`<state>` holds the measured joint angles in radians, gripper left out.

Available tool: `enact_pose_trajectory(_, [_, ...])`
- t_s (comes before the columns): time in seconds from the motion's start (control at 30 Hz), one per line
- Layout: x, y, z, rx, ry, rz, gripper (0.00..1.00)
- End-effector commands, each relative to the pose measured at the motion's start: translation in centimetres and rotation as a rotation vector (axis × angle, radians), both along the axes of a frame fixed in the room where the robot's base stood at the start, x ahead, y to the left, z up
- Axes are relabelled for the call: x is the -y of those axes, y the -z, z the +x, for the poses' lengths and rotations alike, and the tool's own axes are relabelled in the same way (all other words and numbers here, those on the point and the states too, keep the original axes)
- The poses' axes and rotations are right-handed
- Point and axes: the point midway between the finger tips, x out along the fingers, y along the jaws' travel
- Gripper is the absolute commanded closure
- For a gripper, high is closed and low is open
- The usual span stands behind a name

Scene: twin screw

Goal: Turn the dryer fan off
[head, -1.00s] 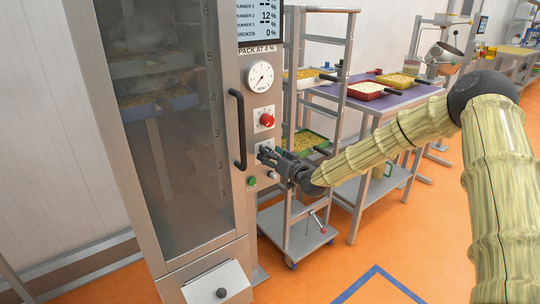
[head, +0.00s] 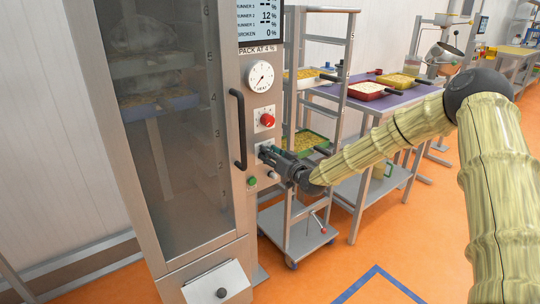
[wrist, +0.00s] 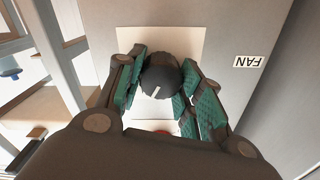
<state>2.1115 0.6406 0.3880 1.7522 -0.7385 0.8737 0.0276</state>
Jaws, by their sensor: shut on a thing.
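The dryer (head: 165,140) is a tall steel cabinet with a glass door on the left in the head view. Its fan knob (wrist: 160,76) is dark and round with a white pointer line, on a pale plate beside a FAN label (wrist: 248,62) that appears upside down in the wrist view. My gripper (wrist: 160,88) has its green-padded fingers on both sides of the knob, shut on it. In the head view my gripper (head: 266,152) is at the dryer's control column and hides the knob.
Above my gripper are a red knob (head: 267,119) and a round dial (head: 260,76). A black door handle (head: 238,130) stands out to the left. A green button (head: 251,181) is below. A rack trolley (head: 298,235) stands close on the right, near a table with trays (head: 366,91).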

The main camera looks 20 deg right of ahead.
Motion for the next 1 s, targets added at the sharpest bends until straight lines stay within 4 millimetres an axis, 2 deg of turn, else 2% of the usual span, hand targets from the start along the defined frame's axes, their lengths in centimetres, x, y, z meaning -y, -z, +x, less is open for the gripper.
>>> enact_pose_trajectory(0.27, [-0.01, 0.02, -0.01, 0.056, 0.000, -0.157, 0.87])
enact_pose_trajectory(1.0, [-0.24, 0.15, -0.05, 0.281, 0.000, -0.774, 0.87])
